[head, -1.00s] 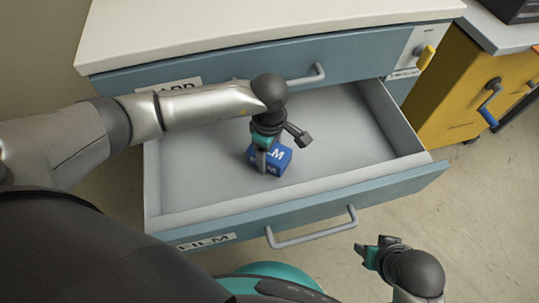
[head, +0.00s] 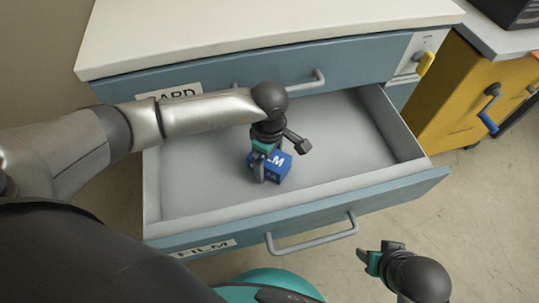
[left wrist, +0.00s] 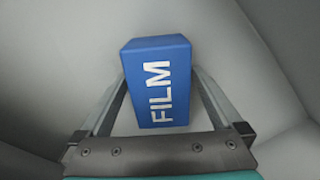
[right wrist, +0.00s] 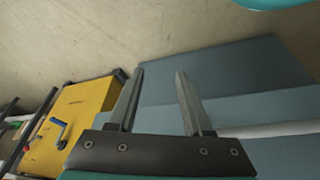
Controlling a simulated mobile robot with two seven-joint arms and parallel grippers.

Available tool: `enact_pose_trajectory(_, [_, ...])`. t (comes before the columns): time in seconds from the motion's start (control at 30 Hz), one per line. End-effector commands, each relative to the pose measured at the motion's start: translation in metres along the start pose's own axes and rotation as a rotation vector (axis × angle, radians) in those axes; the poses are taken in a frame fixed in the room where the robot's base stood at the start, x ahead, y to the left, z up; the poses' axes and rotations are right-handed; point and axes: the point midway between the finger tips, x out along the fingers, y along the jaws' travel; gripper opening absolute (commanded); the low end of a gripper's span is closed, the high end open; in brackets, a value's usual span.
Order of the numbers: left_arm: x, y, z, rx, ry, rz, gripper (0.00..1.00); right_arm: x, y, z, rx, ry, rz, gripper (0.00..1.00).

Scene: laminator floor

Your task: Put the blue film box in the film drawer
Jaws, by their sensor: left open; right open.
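The blue film box (head: 276,167) is inside the open film drawer (head: 190,192), on its floor. In the left wrist view the box (left wrist: 158,85) shows its white FILM lettering and lies between the two fingers. My left gripper (head: 262,172) is open around the box, low in the drawer; it hides part of the box in the head view. I see narrow gaps beside the box near the fingers (left wrist: 160,100), and cannot tell whether either finger touches it. My right gripper (head: 364,258) is open and empty, outside the drawer in front at the right.
The closed card drawer (head: 215,83) is above, under a white top (head: 250,35). A yellow cabinet (head: 455,90) with a blue-handled lever stands at the right. The film drawer's floor is clear right of the box. The drawer handle (head: 313,236) juts out in front.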

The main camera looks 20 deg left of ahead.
Motion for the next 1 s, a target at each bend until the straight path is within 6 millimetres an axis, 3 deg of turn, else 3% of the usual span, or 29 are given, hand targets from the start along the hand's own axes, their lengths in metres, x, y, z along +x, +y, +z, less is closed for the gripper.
enact_pose_trajectory(0.17, [-0.009,0.001,0.0,0.0,0.0,0.002,1.0,0.005,0.0,0.005,-0.001,-0.015,-0.001,0.5])
enact_pose_trajectory(0.7, [-0.088,0.001,0.0,0.0,0.0,0.004,1.0,0.055,-0.003,0.046,-0.006,-0.109,-0.006,0.5])
enact_pose_trajectory(1.0, [-0.118,0.001,0.0,-0.001,0.0,0.001,1.0,0.07,-0.003,0.066,-0.008,-0.138,-0.007,0.5])
